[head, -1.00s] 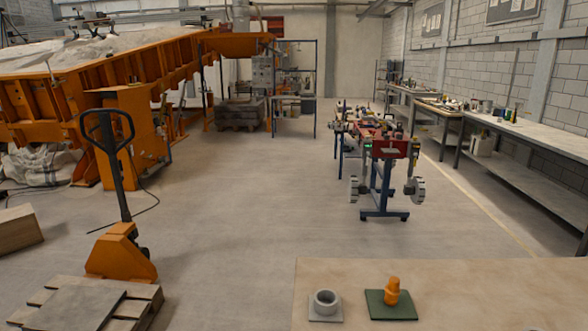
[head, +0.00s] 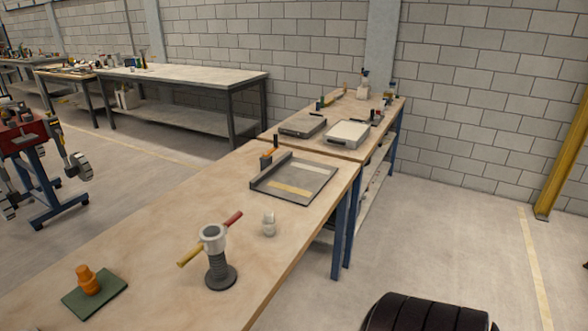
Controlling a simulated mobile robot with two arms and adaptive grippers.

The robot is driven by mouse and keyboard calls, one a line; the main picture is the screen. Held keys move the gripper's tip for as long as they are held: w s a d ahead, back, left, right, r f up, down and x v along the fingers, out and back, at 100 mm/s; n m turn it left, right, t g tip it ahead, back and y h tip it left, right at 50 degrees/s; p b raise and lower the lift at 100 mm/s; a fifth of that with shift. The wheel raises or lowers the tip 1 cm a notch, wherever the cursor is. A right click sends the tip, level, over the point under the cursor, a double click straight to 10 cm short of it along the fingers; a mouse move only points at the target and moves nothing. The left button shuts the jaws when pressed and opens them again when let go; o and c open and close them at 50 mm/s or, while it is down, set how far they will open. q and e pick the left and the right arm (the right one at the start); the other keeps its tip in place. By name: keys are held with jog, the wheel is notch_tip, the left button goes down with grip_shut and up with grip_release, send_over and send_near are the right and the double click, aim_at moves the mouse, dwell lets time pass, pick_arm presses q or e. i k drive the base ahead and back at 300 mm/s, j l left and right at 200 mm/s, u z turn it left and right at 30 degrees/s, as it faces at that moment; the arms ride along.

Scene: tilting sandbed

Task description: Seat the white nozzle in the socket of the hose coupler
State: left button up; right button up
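The white nozzle (head: 268,224) is a small pale piece standing upright on the wooden table, right of the hose coupler. The hose coupler (head: 213,239) stands upright on the same table. It has a pale round collar with an open top, a yellow handle pointing left, a red handle pointing right, and a dark ribbed hose below on a round base (head: 221,278). The nozzle and coupler are apart. An orange nozzle-shaped piece (head: 87,280) stands on a green mat (head: 112,291) at the table's left front. Neither of my grippers is in the head view.
A shallow grey tray (head: 325,182) lies farther back on the wooden table (head: 160,236). A second bench behind holds flat boxes (head: 347,134) and tools. A black ribbed round object (head: 425,312) is at the bottom right. Floor right of the table is mostly clear.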

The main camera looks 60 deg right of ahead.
aim_at(222, 276)
jog(key=z, duration=1.6)
